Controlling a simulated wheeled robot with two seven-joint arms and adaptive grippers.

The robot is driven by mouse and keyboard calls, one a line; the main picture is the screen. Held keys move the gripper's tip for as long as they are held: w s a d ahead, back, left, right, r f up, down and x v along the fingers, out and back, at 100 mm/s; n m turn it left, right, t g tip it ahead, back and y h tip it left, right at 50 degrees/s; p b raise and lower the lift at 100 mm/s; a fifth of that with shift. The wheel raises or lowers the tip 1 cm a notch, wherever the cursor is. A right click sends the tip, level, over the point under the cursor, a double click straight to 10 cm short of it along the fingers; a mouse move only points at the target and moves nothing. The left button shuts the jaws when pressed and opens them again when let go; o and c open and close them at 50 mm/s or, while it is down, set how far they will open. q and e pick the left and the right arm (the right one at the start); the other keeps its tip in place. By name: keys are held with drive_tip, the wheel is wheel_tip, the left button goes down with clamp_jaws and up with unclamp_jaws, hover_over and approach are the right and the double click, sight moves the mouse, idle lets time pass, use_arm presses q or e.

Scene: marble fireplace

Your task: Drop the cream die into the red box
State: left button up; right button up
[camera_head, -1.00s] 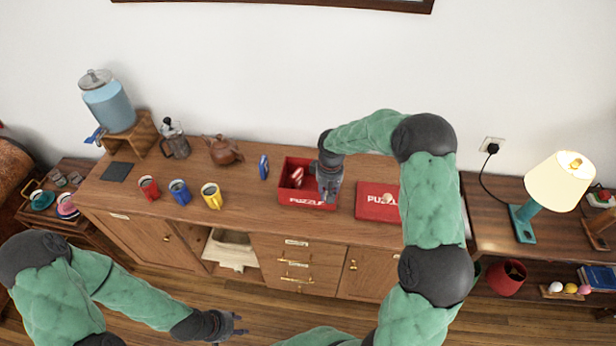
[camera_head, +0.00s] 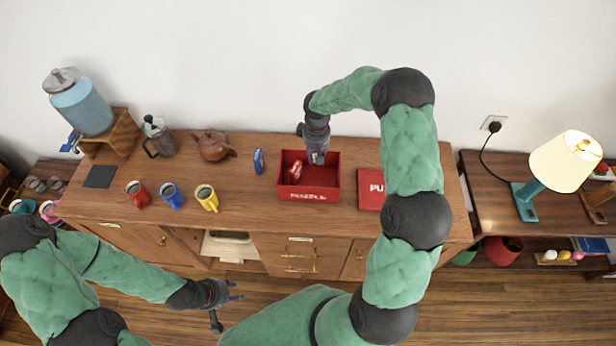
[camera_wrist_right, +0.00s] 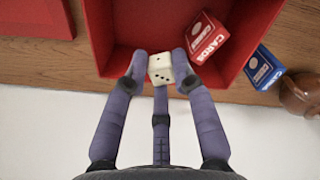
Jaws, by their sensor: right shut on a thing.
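The cream die (camera_wrist_right: 160,68) shows in the right wrist view between the fingertips of my right gripper (camera_wrist_right: 157,76). The gripper is shut on it and holds it over the red box (camera_wrist_right: 115,28). In the head view my right gripper (camera_head: 317,158) reaches down over the back right part of the red box (camera_head: 309,197), and I cannot make out the die there. A red card pack (camera_wrist_right: 208,38) lies inside the box. My left gripper (camera_head: 232,291) hangs empty in front of the cabinet with its fingers apart.
A red puzzle lid (camera_head: 370,188) lies right of the box. A blue card pack (camera_head: 258,161) stands left of it. Red, blue and yellow mugs (camera_head: 207,197), a teapot (camera_head: 212,146) and a water dispenser (camera_head: 80,105) are further left.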

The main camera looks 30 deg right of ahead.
wheel_tip(320, 180, down, 4)
drive_tip(key=shift+w+r+b, duration=0.15)
drive_tip(key=shift+r+b, duration=0.05)
drive_tip(key=shift+b, duration=0.55)
drive_tip(key=shift+f, duration=0.5)
drive_tip(key=o, duration=0.9)
drive_tip(key=shift+r, duration=0.1)
wheel_tip(320, 180, up, 12)
drive_tip(key=shift+f, duration=0.1)
